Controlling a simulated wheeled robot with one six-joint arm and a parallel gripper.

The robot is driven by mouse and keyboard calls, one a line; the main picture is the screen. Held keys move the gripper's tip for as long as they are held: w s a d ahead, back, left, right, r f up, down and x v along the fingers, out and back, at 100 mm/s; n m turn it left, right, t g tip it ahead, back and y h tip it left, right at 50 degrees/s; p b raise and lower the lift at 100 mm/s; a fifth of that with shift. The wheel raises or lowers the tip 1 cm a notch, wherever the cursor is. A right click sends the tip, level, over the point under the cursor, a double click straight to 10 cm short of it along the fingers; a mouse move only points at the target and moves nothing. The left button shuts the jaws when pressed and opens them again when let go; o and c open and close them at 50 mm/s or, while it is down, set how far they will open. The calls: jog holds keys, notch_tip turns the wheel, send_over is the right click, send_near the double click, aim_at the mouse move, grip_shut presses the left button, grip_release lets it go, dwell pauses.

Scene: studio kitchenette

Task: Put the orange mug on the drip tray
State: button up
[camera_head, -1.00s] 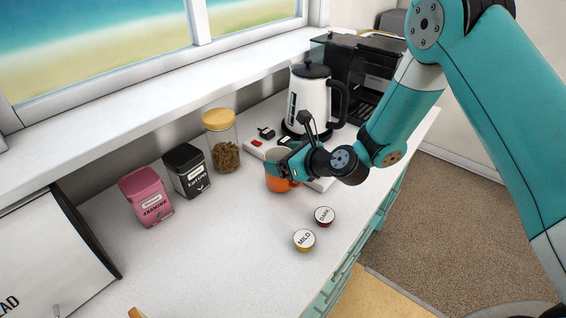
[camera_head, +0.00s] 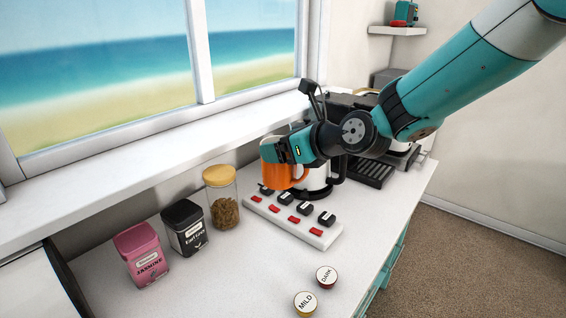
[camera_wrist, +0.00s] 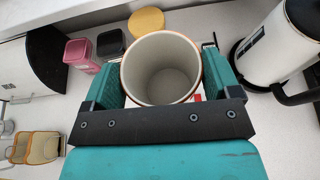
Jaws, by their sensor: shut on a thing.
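The orange mug (camera_head: 276,178) is held in my gripper (camera_head: 289,151), raised above the counter behind a white power strip. In the wrist view the mug (camera_wrist: 161,68) is upright and empty, with a pale inside, and the gripper's teal fingers (camera_wrist: 160,83) press on both its sides. The drip tray (camera_head: 369,172) is the dark slatted part at the foot of the black coffee machine, to the right of the mug. My arm hides much of the machine.
The white kettle (camera_wrist: 277,42) stands close to the mug, partly hidden by my gripper in the head view. The power strip (camera_head: 292,220) with plugs lies below. A glass jar (camera_head: 222,200), a black tin (camera_head: 185,228) and a pink tin (camera_head: 141,255) stand left. Two capsules (camera_head: 305,304) lie in front.

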jog(key=s+d+f+m+t+h, duration=0.1)
jog(key=s+d+f+m+h, duration=0.1)
jog(key=d+f, duration=0.6)
jog(key=s+d+f+m+t+h, duration=0.2)
jog(key=s+d+f, duration=0.3)
jog(key=d, duration=1.1)
notch_tip(320, 180, down, 3)
jog(key=shift+s+f+m+h, duration=0.1)
jog(key=shift+s+m+h, duration=0.05)
jog(key=shift+m+h, duration=0.65)
